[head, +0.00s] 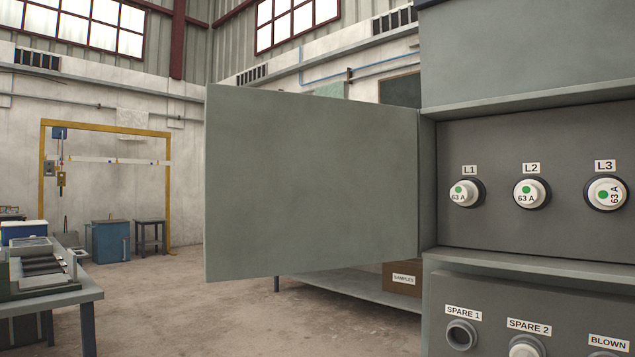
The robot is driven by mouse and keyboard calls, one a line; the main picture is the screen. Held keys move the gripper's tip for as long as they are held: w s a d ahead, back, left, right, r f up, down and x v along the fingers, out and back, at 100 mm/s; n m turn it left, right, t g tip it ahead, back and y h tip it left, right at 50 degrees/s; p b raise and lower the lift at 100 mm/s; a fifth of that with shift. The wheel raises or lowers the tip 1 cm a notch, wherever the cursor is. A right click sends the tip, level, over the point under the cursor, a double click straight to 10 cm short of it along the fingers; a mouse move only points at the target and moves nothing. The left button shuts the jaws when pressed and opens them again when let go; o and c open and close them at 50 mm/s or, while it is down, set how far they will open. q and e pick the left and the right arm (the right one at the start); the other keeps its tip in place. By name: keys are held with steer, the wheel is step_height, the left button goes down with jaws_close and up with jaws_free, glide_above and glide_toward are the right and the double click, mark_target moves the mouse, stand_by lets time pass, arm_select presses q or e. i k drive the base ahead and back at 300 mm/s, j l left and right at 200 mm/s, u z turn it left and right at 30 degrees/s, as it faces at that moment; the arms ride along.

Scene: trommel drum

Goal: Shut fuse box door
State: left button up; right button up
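The fuse box door (312,185) is a flat grey-green panel that stands wide open, swung out to the left of the fuse box. Its right edge is at the hinge side, next to the box opening. The fuse box (530,236) is grey, at the right of the head view. Inside it are three white fuses with green dots, labelled L1 (461,196), L2 (528,197) and L3 (605,195), each marked 63 A. Neither of my grippers shows in the head view.
Below the box is a panel with sockets labelled SPARE 1 (461,335), SPARE 2 (526,348) and BLOWN. A low shelf (352,287) with a SAMPLES box (402,270) stands behind the door. A bench (60,297) is at left. Floor between is clear.

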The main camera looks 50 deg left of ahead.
mark_target(294, 183)
steer(key=j+z, duration=0.15)
steer(key=j, duration=0.35)
steer(key=j+z, duration=0.1)
steer(key=j, duration=0.4)
steer(key=j+z, duration=0.15)
steer(key=j, duration=0.35)
steer(key=k+j+z, duration=0.15)
steer(key=j, duration=0.35)
steer(key=j+z, duration=0.15)
steer(key=j, duration=0.3)
steer(key=k+j+z, duration=0.1)
steer(key=j, duration=0.4)
